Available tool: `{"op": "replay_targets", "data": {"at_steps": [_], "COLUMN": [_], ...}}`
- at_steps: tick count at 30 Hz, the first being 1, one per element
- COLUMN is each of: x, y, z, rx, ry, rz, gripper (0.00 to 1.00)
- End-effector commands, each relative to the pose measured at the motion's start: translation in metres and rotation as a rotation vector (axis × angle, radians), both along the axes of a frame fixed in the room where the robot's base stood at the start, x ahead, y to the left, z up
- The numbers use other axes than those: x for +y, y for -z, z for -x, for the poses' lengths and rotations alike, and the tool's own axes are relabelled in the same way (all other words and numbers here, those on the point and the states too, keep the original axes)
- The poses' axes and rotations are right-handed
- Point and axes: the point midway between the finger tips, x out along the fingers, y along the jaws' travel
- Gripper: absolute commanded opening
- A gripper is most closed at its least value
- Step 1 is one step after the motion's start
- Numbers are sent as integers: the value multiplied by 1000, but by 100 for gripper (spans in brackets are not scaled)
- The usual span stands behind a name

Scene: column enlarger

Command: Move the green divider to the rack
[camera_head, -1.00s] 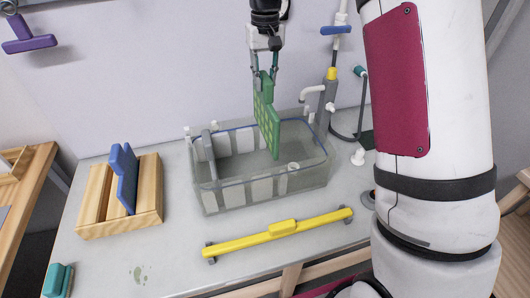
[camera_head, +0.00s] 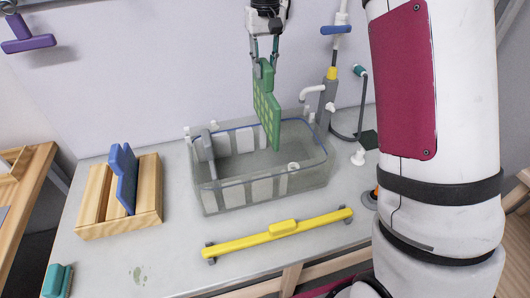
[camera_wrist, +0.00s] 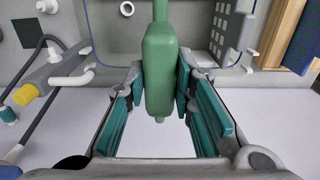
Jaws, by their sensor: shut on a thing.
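The green divider (camera_head: 267,108) is a flat plate with rows of pale squares, hanging upright from my gripper (camera_head: 265,62) over the clear tank (camera_head: 262,190). My gripper is shut on the divider's top handle, which also shows between the teal finger pads in the wrist view (camera_wrist: 160,70). The divider's lower edge appears at about the tank's rim height; I cannot tell whether it is wholly clear. The wooden rack (camera_head: 148,205) stands at the left of the table and holds a blue divider (camera_head: 124,180) upright in a slot.
A yellow bar (camera_head: 250,240) lies in front of the tank. A grey post with a yellow collar (camera_head: 328,95), white pipes and a hose stand behind right. A teal block (camera_head: 57,281) sits at the front left. The table is clear between rack and tank.

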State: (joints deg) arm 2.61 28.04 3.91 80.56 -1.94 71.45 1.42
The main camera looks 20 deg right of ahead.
Motion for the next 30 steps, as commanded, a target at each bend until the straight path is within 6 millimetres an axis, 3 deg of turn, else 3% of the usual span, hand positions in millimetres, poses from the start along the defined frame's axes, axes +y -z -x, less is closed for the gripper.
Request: {"op": "replay_targets", "data": {"at_steps": [30], "x": [0], "y": [-26], "z": [0], "rx": [-1], "ry": [0], "rz": [0], "gripper": [0]}}
